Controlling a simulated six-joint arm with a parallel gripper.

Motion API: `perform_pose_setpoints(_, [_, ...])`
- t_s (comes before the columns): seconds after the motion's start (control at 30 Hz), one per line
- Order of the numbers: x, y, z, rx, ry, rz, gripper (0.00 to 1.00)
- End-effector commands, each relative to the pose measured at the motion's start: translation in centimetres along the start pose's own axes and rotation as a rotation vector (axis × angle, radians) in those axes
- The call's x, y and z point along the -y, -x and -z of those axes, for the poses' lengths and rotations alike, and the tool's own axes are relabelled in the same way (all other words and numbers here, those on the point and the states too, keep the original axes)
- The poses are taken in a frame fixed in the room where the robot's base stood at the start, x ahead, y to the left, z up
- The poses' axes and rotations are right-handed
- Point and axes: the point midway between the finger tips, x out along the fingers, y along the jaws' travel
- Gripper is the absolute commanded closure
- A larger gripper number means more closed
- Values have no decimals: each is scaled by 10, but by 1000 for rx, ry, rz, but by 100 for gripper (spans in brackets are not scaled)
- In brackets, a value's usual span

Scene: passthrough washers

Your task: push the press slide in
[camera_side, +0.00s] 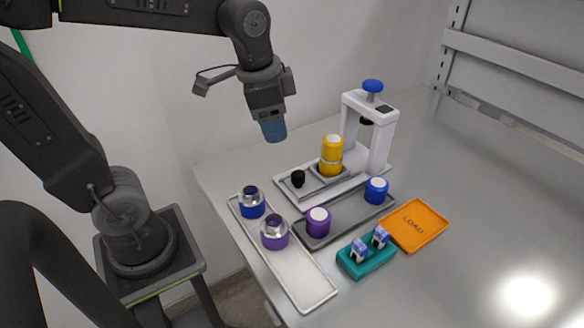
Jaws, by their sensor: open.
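The white press (384,131) stands at the back of the table, with a blue knob (373,86) on top. Its grey slide (317,184) lies on the white base, out in front of the press arch. A black knob (298,178) stands at the slide's near left end. A yellow capped cylinder (331,150) with a metal band stands upright on the slide, outside the arch. My gripper (274,133) hangs above and left of the slide, apart from everything. It points down with bluish fingers and is open; nothing shows between them.
A white tray (312,289) holds blue (251,205) and purple (274,236) metal-topped parts. A dark tray (343,220) holds purple (319,221) and blue (376,190) white-topped parts. A teal holder (367,262) and orange LOAD tray (415,225) sit in front. The table's right is clear.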

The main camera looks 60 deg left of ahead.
Motion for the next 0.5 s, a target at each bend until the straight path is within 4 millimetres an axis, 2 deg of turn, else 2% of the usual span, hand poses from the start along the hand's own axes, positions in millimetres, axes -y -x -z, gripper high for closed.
perform_pose_setpoints(0.03, [8, -8, 11, 44, -61, -23, 41])
perform_pose_setpoints(0.2, [27, -27, 36, 136, -250, -92, 41])
perform_pose_setpoints(0.37, [35, -38, 45, 170, -334, -128, 41])
perform_pose_setpoints(0.5, [35, -46, 45, 177, -349, -135, 41])
